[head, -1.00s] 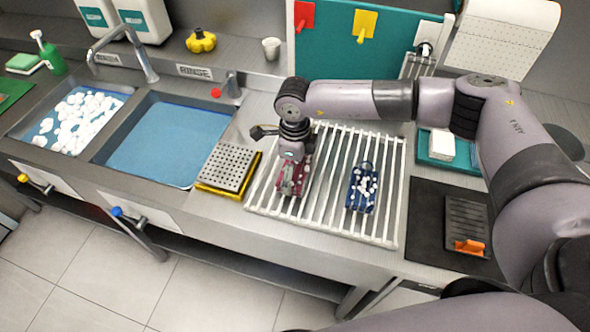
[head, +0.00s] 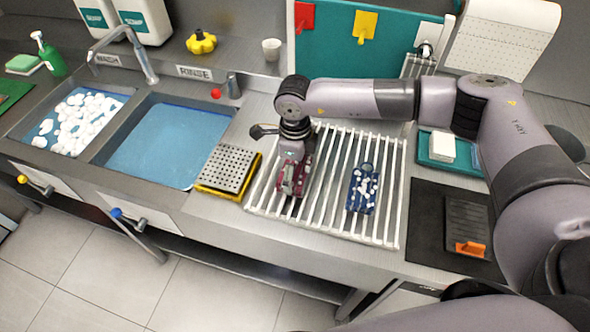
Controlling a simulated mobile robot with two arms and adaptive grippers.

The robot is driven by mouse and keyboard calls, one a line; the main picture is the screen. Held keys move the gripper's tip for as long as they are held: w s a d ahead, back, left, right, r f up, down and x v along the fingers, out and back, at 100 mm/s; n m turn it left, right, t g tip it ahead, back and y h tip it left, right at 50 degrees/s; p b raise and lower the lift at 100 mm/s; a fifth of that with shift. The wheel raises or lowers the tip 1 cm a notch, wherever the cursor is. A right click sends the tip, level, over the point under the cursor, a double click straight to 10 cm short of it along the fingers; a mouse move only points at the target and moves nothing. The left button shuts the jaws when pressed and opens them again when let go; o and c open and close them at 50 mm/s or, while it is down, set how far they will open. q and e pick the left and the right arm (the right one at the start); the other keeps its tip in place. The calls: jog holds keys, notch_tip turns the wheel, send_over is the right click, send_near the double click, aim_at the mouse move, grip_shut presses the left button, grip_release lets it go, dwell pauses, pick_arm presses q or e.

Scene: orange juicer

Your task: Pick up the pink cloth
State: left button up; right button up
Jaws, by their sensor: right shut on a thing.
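A dark pink item with pale spots (head: 291,183) lies on the white slatted rack (head: 331,208), on its left part. It is the only pinkish thing I see, and I cannot tell whether it is cloth. My right gripper (head: 292,166) points down from above and is shut on its upper end. The fingertips are mostly hidden by the hand and the item. The item appears to rest on the slats. My left gripper is not in view.
A blue item with white spots (head: 362,190) lies on the rack to the right. A perforated grey tray on a yellow base (head: 229,168) stands left of the rack. Two sinks lie further left, the nearer with blue water (head: 165,145). A black mat (head: 427,218) is at right.

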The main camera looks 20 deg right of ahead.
aim_at(295, 170)
notch_tip(295, 170, up, 20)
jog(key=b, duration=0.5)
jog(key=shift+f, duration=0.25)
jog(key=o, duration=0.6)
jog(key=shift+c, duration=0.2)
jog(key=c, duration=0.4)
jog(key=shift+f, duration=0.1)
jog(key=shift+c, duration=0.2)
